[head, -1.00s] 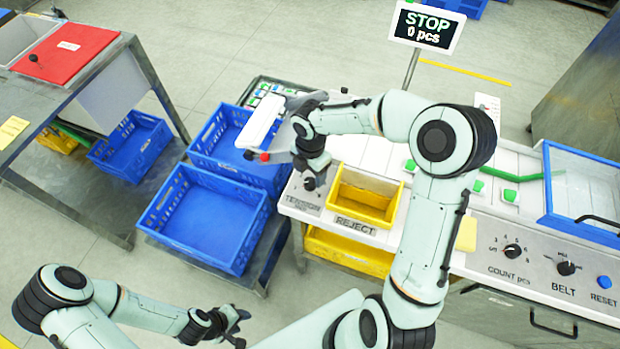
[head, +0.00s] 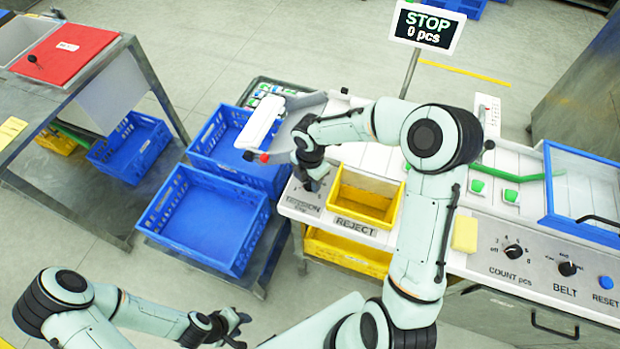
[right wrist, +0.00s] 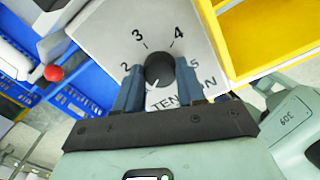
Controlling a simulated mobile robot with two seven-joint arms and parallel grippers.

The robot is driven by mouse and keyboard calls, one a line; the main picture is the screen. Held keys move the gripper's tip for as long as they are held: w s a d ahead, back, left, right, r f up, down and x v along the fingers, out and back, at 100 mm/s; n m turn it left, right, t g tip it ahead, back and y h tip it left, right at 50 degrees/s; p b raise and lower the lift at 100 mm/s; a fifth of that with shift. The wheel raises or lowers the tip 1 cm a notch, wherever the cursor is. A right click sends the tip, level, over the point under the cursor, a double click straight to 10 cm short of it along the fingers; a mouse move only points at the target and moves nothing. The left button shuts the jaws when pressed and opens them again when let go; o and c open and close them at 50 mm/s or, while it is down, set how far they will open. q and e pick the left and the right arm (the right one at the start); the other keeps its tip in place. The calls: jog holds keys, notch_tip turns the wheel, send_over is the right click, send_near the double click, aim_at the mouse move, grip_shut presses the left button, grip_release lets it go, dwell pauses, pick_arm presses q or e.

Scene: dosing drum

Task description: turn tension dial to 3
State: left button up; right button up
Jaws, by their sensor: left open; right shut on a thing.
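The tension dial (right wrist: 160,66) is a round black knob on a light panel with 2, 3, 4 and 5 printed around it. Its white mark shows at the knob's lower left edge, below the 2 and away from the 3. My right gripper (right wrist: 158,76) is shut on the dial, one blue-grey finger on each side; the fingers hide part of the scale. In the head view my right gripper (head: 312,178) covers most of the dial, above the TENSION label (head: 303,203). My left gripper (head: 236,326) is open and empty at the lower left.
A yellow REJECT bin (head: 362,203) is set just right of the dial. A red-tipped lever (head: 264,157) and blue crates (head: 203,215) are to the left. COUNT (head: 513,251) and BELT (head: 567,268) dials are further right. The display (head: 426,27) reads STOP, 0 pcs.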

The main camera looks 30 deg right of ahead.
pick_arm(q)
jog(key=shift+s+f, duration=0.1)
pick_arm(e)
jog(key=m+b, duration=0.2)
jog(key=m, duration=0.3)
jog(key=shift+m, duration=0.3)
jog(key=m+b, duration=0.2)
jog(key=m, duration=0.4)
jog(key=m+b, duration=0.1)
jog(key=m, duration=0.5)
jog(key=shift+m, duration=0.3)
pick_arm(q)
jog(key=s+f+b, duration=0.1)
jog(key=s+f, duration=0.4)
jog(key=f, duration=0.2)
jog(key=shift+f+g, duration=0.2)
jog(key=shift+g, duration=0.1)
pick_arm(e)
jog(key=m, duration=0.5)
jog(key=shift+m, duration=0.4)
jog(key=o, duration=1)
jog(key=shift+o, duration=0.2)
